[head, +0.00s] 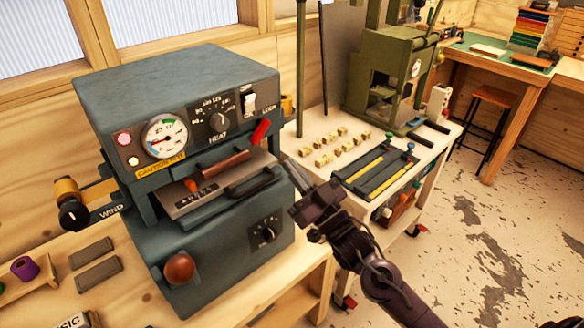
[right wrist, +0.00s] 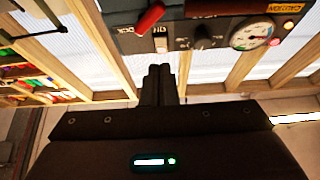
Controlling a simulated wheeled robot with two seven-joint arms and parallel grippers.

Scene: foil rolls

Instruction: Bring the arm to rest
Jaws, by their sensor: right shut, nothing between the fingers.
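My right gripper (head: 298,178) is in the middle of the head view, with its arm coming in from the lower right. It is held in the air to the right of the blue-grey machine (head: 185,85), and no object shows in it. Its fingers are together in the right wrist view (right wrist: 159,84). That view is turned over, with the machine's front (right wrist: 215,28) at the top. I cannot tell the exact gap between the gripper and the machine. My left gripper is not in view.
The machine has a dial, a red-tipped lever (head: 261,131) and handles on its front. A bench (head: 322,123) to the right bears several small blocks, black-and-yellow rails (head: 375,170) and a green press (head: 385,80). Free floor (head: 480,245) lies at the right.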

